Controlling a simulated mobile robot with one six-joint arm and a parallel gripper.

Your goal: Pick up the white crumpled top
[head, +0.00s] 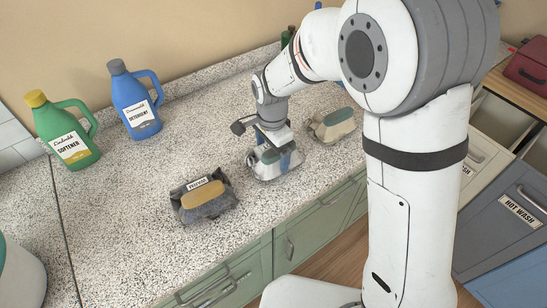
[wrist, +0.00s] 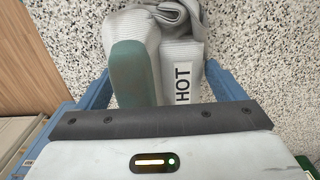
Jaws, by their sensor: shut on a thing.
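A white crumpled top (head: 266,172) lies on the speckled counter under my gripper (head: 274,158) in the head view. In the wrist view the white top (wrist: 130,35) shows ribbed folds, a teal pad and a label reading "HOT". My gripper (wrist: 158,88) points down with its blue fingers on both sides of the bundle, shut on it. The bundle looks at counter level; I cannot tell whether it is clear of the surface. Its far side and underside are hidden.
A similar pale bundle with a teal pad (head: 333,124) lies just right. A dark grey bundle with a tan pad (head: 205,198) lies left. A green softener bottle (head: 68,130) and blue detergent bottle (head: 136,100) stand behind. The counter (head: 130,210) around them is free.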

